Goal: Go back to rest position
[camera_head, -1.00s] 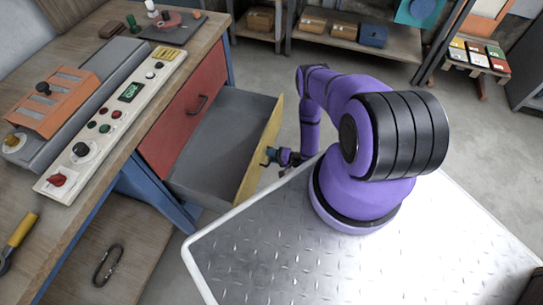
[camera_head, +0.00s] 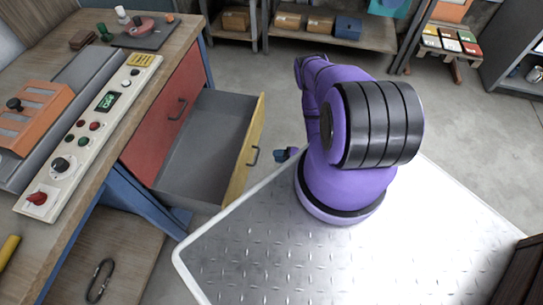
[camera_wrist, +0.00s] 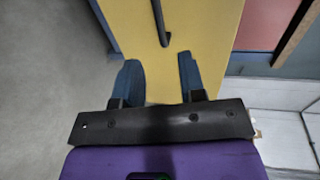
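The workbench drawer (camera_head: 205,150) is pulled out, and its grey inside looks empty. Its yellow front (camera_head: 251,150) carries a dark handle (camera_head: 253,156), which also shows at the top of the wrist view (camera_wrist: 160,22). My gripper (camera_wrist: 160,75) is open and empty, with two blue fingers apart and the yellow front beyond them. In the head view my gripper (camera_head: 286,155) is a small blue and purple shape just right of the handle, with a gap between them. My purple arm hides much of it.
The workbench (camera_head: 150,70) on the left carries a control panel (camera_head: 92,128) with knobs and buttons, and an orange device (camera_head: 35,115). A shelf (camera_head: 335,37) with boxes stands at the back. Grey floor (camera_head: 450,110) is clear on the right.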

